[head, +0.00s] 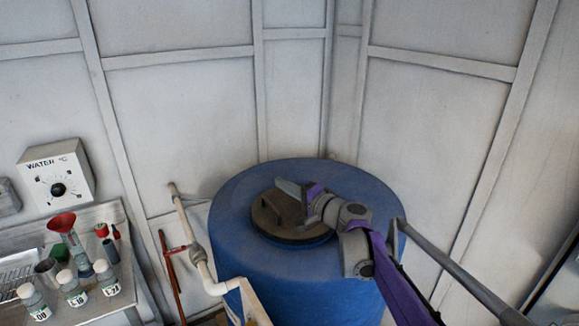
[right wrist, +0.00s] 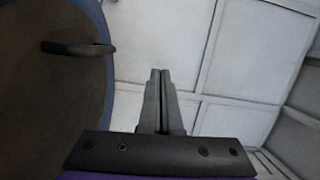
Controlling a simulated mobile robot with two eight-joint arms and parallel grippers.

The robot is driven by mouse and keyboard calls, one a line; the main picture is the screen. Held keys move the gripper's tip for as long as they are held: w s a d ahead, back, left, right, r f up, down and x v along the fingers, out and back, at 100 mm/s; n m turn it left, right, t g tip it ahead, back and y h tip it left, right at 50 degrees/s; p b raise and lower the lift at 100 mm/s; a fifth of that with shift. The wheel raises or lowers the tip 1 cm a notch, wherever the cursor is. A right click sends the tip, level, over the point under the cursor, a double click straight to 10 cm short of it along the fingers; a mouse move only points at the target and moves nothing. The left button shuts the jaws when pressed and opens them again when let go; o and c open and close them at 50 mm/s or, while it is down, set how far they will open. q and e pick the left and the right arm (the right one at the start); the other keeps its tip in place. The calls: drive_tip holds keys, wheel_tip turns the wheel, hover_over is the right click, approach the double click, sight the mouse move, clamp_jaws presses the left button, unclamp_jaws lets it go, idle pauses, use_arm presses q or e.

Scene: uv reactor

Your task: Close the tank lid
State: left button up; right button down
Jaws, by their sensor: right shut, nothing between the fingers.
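The blue tank (head: 270,290) stands in the middle of the head view. Its round brown lid (head: 280,228) lies flat on the tank's top. My right gripper (head: 285,187) is over the far part of the lid and hides some of it; the gap between them is hard to judge. In the right wrist view the gripper's fingers (right wrist: 161,100) are together with nothing between them. The lid's brown face (right wrist: 50,110) with its dark handle (right wrist: 78,48) is left of the fingers, beside the tank's blue rim (right wrist: 103,75). My left gripper is in neither view.
A pale pipe (head: 195,250) with a valve runs up left of the tank. A workbench (head: 105,215) at the left holds several labelled bottles (head: 72,288) and a red funnel (head: 61,222). A water dial box (head: 57,178) hangs on the wall. A grey rail (head: 455,272) runs at the right.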

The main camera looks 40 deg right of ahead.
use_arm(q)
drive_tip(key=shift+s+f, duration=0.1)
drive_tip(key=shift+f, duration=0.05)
use_arm(e)
drive_tip(key=shift+w+a+f+n+g, duration=0.15)
drive_tip(key=shift+a+f+n, duration=0.25)
drive_tip(key=shift+f, duration=0.6)
drive_tip(key=shift+s+a+f+n+g, duration=0.1)
drive_tip(key=shift+a+f+n, duration=0.35)
drive_tip(key=shift+f, duration=0.5)
drive_tip(key=shift+w+a+f+n+g, duration=0.2)
drive_tip(key=shift+f+n, duration=0.35)
drive_tip(key=shift+f, duration=0.45)
drive_tip(key=shift+s+a, duration=0.1)
drive_tip(key=shift+s, duration=0.05)
drive_tip(key=shift+r, duration=0.1)
